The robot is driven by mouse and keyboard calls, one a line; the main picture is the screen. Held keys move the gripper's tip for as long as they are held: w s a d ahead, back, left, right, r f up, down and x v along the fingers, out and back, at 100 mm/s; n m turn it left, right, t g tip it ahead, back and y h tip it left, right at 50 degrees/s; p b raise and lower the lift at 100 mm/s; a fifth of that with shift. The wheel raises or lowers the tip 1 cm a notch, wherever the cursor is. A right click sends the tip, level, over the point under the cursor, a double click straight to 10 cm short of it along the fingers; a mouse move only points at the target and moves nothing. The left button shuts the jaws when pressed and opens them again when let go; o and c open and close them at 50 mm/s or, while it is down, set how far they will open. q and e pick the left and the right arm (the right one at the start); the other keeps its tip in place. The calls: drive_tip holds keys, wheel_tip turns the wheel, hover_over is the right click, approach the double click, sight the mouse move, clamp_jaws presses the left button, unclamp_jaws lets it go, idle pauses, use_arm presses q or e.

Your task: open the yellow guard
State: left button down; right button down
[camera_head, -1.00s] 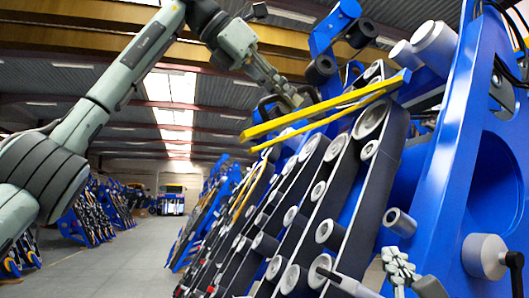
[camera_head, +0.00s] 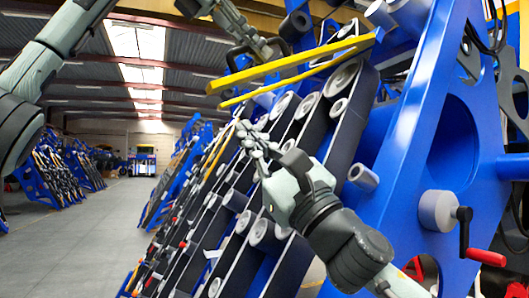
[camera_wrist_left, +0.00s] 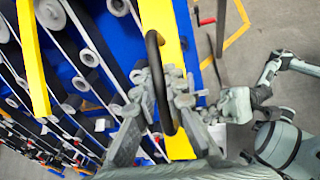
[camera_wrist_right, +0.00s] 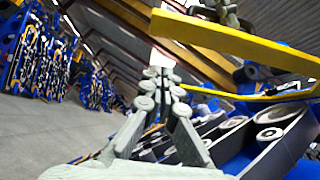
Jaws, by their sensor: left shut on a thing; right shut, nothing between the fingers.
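The yellow guard (camera_head: 292,68) is a long yellow bar with a thinner yellow strip below it, slanting over the upper belts of the blue chassis. It also shows in the left wrist view (camera_wrist_left: 165,25) and the right wrist view (camera_wrist_right: 235,42). My right gripper (camera_head: 246,135) is shut and empty, below the guard and in front of the belts. Its fingertips (camera_wrist_right: 160,80) appear below the yellow bar.
Grey rollers and black belts (camera_head: 295,125) fill the chassis side near my right gripper. A crank with a red handle (camera_head: 486,257) sticks out at the lower right. Open grey floor (camera_head: 95,235) lies to the left, with more blue machines (camera_head: 60,180) beyond.

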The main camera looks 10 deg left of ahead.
drive_tip(key=a+r, duration=0.3)
drive_tip(key=r, duration=0.2)
drive_tip(key=shift+r, duration=0.15)
